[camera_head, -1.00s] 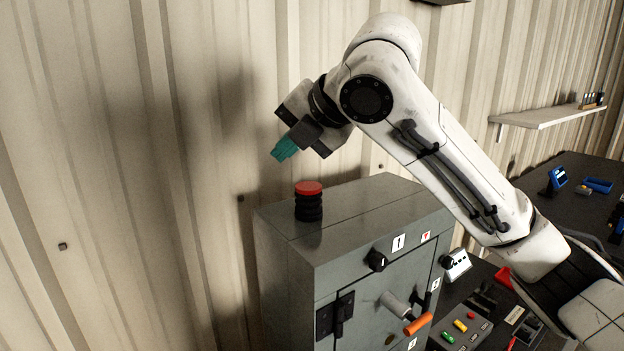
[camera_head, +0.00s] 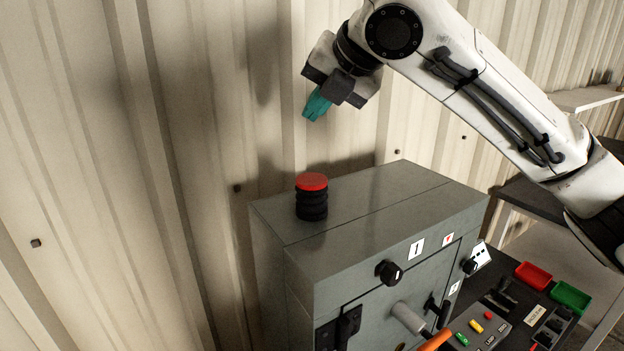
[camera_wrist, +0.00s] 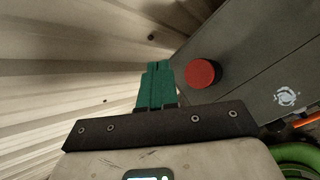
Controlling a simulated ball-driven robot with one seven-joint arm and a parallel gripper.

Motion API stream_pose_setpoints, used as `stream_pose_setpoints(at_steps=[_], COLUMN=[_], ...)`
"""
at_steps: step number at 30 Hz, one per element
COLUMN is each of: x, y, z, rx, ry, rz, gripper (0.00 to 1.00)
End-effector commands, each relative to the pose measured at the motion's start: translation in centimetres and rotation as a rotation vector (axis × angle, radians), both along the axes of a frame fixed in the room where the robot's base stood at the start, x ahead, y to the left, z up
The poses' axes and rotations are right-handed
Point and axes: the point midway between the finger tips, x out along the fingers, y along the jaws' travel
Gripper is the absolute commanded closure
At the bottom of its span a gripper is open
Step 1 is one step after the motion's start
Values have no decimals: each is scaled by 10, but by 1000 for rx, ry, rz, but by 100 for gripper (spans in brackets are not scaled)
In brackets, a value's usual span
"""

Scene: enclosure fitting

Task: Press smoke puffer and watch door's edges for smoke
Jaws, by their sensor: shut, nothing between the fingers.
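The smoke puffer (camera_head: 312,199) is a black ribbed bellows with a red top. It stands upright on top of the grey enclosure (camera_head: 375,215), near its back left, and looks uncompressed. Its red top also shows in the wrist view (camera_wrist: 202,73). My gripper (camera_head: 316,106), with teal fingers, is shut and empty. It hangs in the air above the puffer, apart from it. In the wrist view the teal fingers (camera_wrist: 155,85) lie left of the red top. The enclosure door (camera_head: 385,305) is only partly in view, with a knob, grey handle and orange grip. No smoke shows at its visible edges.
A ribbed metal wall (camera_head: 180,150) stands close behind and left of the enclosure. At the right are a red tray (camera_head: 533,275), a green tray (camera_head: 570,297) and a panel with coloured buttons (camera_head: 476,328). A pale shelf (camera_head: 590,97) is on the wall.

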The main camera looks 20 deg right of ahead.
Motion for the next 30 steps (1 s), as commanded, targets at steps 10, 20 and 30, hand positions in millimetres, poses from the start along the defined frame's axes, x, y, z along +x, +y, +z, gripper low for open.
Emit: stream_pose_setpoints(at_steps=[10,20,30], x=[0,0,0], y=[0,0,0], z=[-41,-78,-84], rx=[-1,1,0], ry=[0,1,0], rz=[0,0,0], gripper=[100,100,100])
